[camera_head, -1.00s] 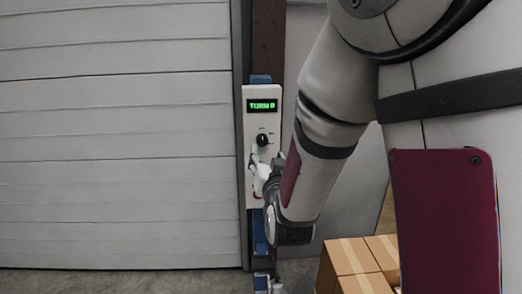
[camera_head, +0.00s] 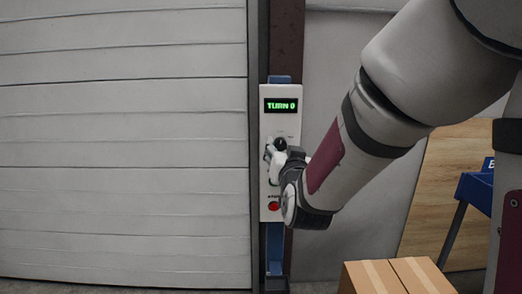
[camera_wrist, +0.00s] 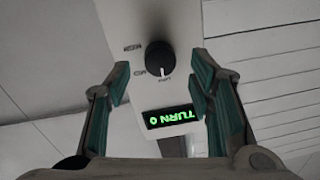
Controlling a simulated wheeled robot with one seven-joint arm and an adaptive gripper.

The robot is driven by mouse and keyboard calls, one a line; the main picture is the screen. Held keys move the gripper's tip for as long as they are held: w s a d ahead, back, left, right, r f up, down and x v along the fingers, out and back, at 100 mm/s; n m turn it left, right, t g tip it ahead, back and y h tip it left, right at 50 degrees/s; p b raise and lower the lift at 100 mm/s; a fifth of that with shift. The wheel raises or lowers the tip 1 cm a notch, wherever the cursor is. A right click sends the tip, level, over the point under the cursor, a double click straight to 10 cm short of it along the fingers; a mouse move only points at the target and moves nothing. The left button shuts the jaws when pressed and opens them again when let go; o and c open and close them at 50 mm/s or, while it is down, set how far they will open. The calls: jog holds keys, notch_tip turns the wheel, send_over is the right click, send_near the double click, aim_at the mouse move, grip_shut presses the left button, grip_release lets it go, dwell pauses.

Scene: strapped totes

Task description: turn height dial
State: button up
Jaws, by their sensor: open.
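The height dial is a round black knob (camera_head: 280,145) on a white control panel (camera_head: 268,205) fixed to a post. A green display (camera_head: 281,105) above it reads "TURN 0". In the wrist view the dial (camera_wrist: 160,57) stands just ahead of my gripper (camera_wrist: 162,82), roughly centred between the fingers, with the display (camera_wrist: 172,116) below it, upside down. The fingers are open, with teal pads, and I see no contact with the dial. In the head view my gripper (camera_head: 271,157) is small and partly hidden by my wrist, just below and left of the dial.
A red button (camera_head: 274,206) sits low on the panel. A ribbed grey shutter (camera_head: 120,140) fills the left. Cardboard boxes (camera_head: 385,277) stand at the lower right, with a wooden board (camera_head: 445,170) and a blue stand (camera_head: 475,190) behind.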

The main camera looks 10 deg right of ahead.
aim_at(280, 144)
jog(key=shift+w+d, duration=0.2)
jog(key=shift+w, duration=0.9)
grip_shut()
